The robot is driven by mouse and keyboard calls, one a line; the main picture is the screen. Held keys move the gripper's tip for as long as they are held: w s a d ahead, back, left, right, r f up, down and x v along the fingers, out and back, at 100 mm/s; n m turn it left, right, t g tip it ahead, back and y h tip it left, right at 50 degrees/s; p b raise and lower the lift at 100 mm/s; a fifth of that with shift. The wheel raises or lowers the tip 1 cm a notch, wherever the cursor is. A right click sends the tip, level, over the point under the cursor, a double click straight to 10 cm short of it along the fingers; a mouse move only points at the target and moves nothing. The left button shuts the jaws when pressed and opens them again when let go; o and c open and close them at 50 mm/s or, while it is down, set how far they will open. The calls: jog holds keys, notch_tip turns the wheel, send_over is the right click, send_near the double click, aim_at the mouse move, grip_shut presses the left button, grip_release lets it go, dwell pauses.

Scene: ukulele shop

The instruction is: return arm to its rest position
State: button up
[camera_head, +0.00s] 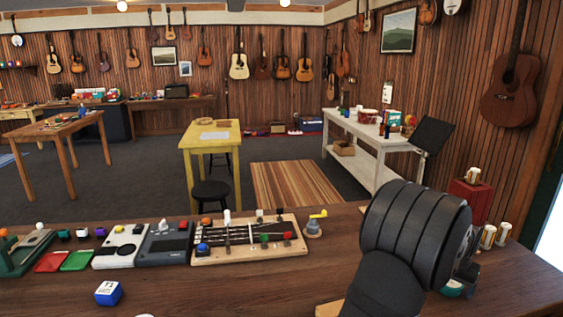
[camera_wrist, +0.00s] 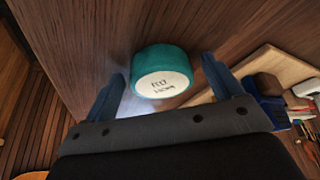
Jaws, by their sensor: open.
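My gripper (camera_wrist: 163,74) is open in the wrist view, its two blue fingers spread apart with nothing held. A round teal tub (camera_wrist: 168,60) with a white labelled face sits on the wooden surface just beyond and between the fingertips. I cannot tell whether a finger touches it. In the head view, my dark arm rises over the right part of the bench (camera_head: 250,285) and mostly hides my gripper. A bit of the teal tub (camera_head: 452,289) shows below it.
A board with wires and knobs (camera_head: 200,258), a grey device (camera_head: 165,245) and a blue-white box (camera_head: 109,293) are on the bench. Small white-and-brown cylinders (camera_head: 488,237) and a red box (camera_head: 470,202) stand at the right. The front middle of the bench is mostly clear.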

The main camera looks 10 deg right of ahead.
jog(key=shift+r, duration=2.1)
jog(key=shift+f, duration=0.1)
